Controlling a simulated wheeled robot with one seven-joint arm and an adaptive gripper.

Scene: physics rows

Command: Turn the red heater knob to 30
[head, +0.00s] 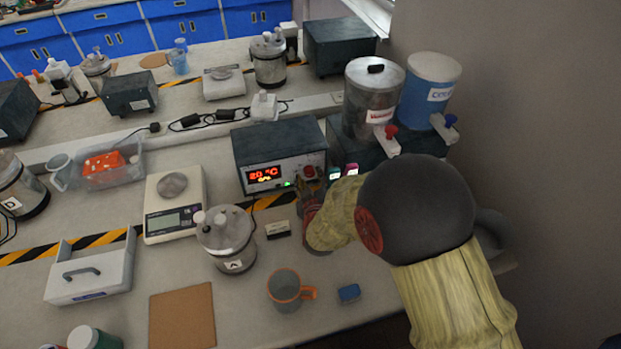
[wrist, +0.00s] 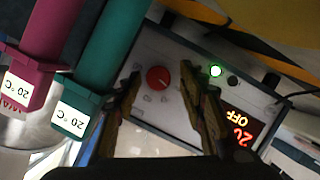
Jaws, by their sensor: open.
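The heater (head: 279,157) is a dark box with a pale front panel, standing mid-table in the head view. Its red display (head: 265,175) reads about 20 °C with OFF below, and a green light is lit beside it. The red knob (head: 309,172) is at the panel's right. In the wrist view the red knob (wrist: 158,78) lies ahead, between the two fingers. My gripper (wrist: 161,85) is open, with a finger on each side of the knob and apart from it. In the head view my gripper (head: 306,198) is in front of the panel.
A magenta handle (wrist: 45,45) and a teal handle (wrist: 105,65), both labelled 20 °C, are close beside my gripper. Steel and blue dispensers (head: 428,90) stand behind my arm.

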